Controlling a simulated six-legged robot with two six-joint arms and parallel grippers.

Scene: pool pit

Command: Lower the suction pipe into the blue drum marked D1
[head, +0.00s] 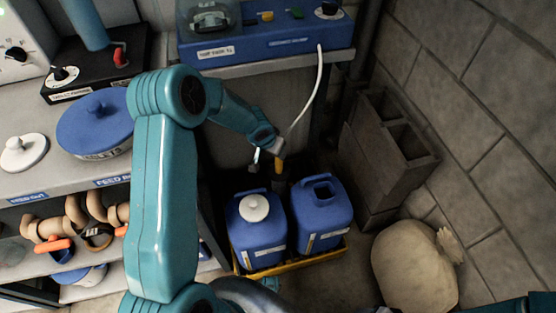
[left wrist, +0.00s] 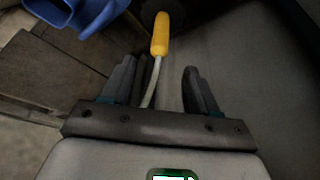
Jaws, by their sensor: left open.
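The suction pipe (head: 306,103) is a thin white hose that hangs from the blue pump unit. Its yellow end piece (head: 279,165) shows behind the drums, near my left gripper (head: 267,172). In the left wrist view my left gripper (left wrist: 160,85) is open. The white hose (left wrist: 151,88) runs between its fingers, nearer the left one, with the yellow end (left wrist: 160,34) beyond the tips. Two blue drums stand below: the left drum (head: 262,240) has a white cap, the right drum (head: 325,218) has an open mouth. Their markings are too small to read.
The drums stand in a yellow tray (head: 300,262). The pump unit (head: 275,42) is on a shelf above. Concrete blocks (head: 385,165) and a beige sack (head: 412,265) are to the right. A bench with a blue lid (head: 93,122) and pipe fittings (head: 75,222) is at left.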

